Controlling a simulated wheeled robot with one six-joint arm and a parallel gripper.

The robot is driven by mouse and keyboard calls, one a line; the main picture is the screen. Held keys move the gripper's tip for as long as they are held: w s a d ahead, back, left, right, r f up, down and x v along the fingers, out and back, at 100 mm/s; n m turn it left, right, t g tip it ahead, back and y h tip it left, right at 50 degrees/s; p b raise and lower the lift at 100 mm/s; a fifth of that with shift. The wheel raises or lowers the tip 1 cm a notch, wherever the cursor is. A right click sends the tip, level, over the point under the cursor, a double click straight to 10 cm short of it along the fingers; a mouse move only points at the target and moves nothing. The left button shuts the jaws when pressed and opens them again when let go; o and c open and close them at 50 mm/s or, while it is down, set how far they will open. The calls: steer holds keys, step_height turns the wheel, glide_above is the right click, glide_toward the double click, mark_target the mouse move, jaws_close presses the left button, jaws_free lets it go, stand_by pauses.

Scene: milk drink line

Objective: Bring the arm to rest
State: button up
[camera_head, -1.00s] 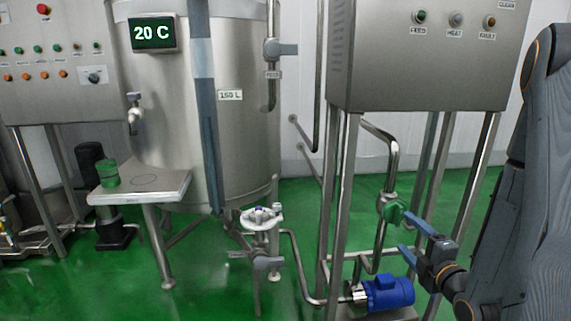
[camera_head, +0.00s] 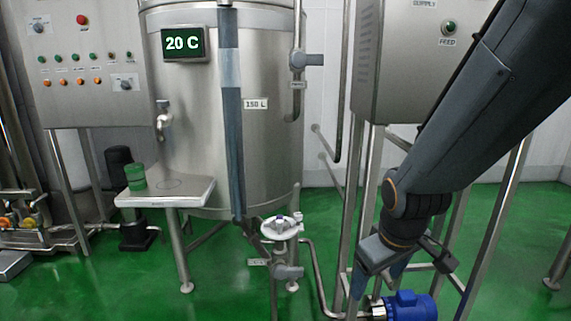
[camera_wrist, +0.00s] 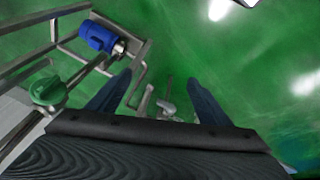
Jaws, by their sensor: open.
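My gripper (camera_head: 378,277) hangs at the lower right of the head view, below my dark grey arm and in front of the frame under the right cabinet. Its blue fingers point down and are partly hidden by the gripper body. In the wrist view, my gripper (camera_wrist: 158,100) shows two blue fingers spread wide apart with nothing between them. Green floor and some thin pipework show beyond the fingers.
A blue pump (camera_head: 412,305) is close to my gripper; it also shows in the wrist view (camera_wrist: 97,36). A green valve handle (camera_wrist: 48,89) is at left there.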

steer(key=s+a+r+m+g, duration=0.2)
steer(key=s+a, duration=0.1)
steer(key=s, duration=0.3)
steer(key=s+a+r+m+g, duration=0.1)
steer(key=s+a+r+g, duration=0.15)
steer(key=s, duration=0.35)
steer(key=d+r+m+p, duration=0.2)
steer(key=d+r+p, duration=0.3)
steer(key=p, duration=0.8)
steer(key=shift+d+r+t, duration=0.35)
steer(key=shift+r+t, duration=0.1)
steer(key=shift+r, duration=0.2)
steer(key=shift+w, duration=0.1)
stand_by(0.4)
